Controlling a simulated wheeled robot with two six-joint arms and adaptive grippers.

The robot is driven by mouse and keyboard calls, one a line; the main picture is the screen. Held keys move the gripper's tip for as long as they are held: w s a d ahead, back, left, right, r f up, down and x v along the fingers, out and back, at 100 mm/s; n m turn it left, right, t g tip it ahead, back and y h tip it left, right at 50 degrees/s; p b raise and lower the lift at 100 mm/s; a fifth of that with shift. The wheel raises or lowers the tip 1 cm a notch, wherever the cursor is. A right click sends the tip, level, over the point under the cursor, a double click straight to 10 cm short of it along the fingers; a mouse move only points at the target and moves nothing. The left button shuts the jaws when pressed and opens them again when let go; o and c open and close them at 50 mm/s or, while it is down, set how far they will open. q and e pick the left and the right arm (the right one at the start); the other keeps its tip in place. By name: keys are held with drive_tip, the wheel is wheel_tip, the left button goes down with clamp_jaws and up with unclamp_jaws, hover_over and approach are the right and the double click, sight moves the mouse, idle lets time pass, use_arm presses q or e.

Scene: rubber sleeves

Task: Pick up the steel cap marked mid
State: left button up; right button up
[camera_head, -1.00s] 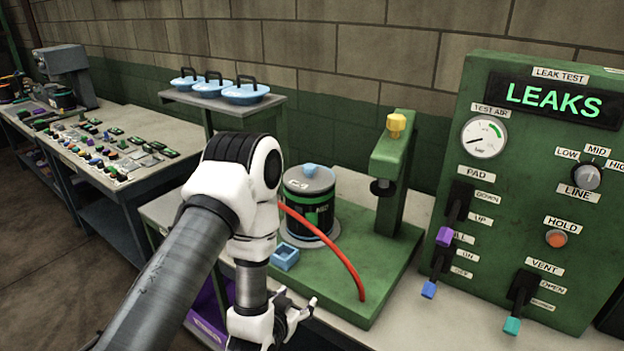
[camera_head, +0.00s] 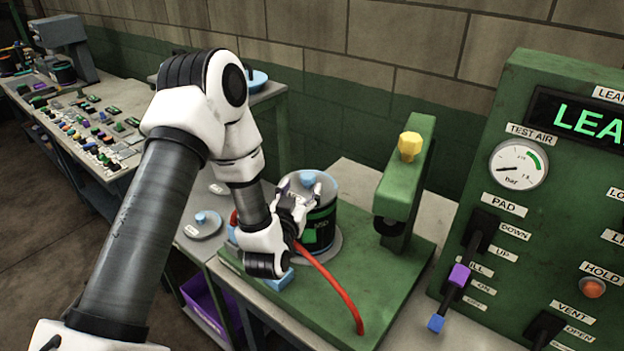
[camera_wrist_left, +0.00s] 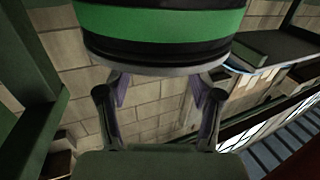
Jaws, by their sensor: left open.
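A dark canister (camera_head: 322,228) with a green band stands on the green test stand. A grey lid with a blue knob (camera_head: 308,178) sits on top of it. My left gripper (camera_head: 303,192) is open and empty at the canister's near upper side and partly hides the lid. In the left wrist view the canister (camera_wrist_left: 165,20) looms large just beyond the open fingers (camera_wrist_left: 160,92). Another grey cap with a blue knob (camera_head: 201,222) and a small unreadable label lies on the bench to the left. I cannot read "mid" on any cap.
A red hose (camera_head: 335,285) curves across the stand below my gripper. A green clamp post (camera_head: 408,185) with a yellow knob rises right of the canister. The control panel (camera_head: 545,200) with levers stands at the right. A purple bin (camera_head: 207,305) is under the bench.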

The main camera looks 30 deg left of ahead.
sight(306, 181)
use_arm(q)
drive_tip(key=shift+w+r+p, duration=0.4)
drive_tip(key=shift+r+p, duration=0.45)
drive_tip(key=shift+p, duration=0.15)
drive_tip(key=w, duration=0.1)
drive_tip(key=w+a+f+p, duration=0.1)
drive_tip(key=w, duration=0.2)
drive_tip(key=shift+w+a+f, duration=0.15)
drive_tip(key=shift+a+f, duration=0.1)
drive_tip(key=shift+f, duration=0.2)
drive_tip(key=shift+d, duration=0.1)
drive_tip(key=shift+c, duration=0.3)
drive_tip(key=shift+s+r, duration=0.2)
drive_tip(key=shift+s, duration=0.05)
drive_tip(key=c, duration=0.5)
drive_tip(key=shift+d, duration=0.1)
drive_tip(key=c, duration=0.7)
use_arm(e)
drive_tip(key=r, duration=0.2)
drive_tip(key=s+r, duration=0.1)
drive_tip(key=shift+d+r, duration=0.1)
drive_tip(key=shift+r, duration=0.3)
use_arm(q)
drive_tip(key=shift+r, duration=0.1)
use_arm(e)
drive_tip(key=shift+f, duration=0.1)
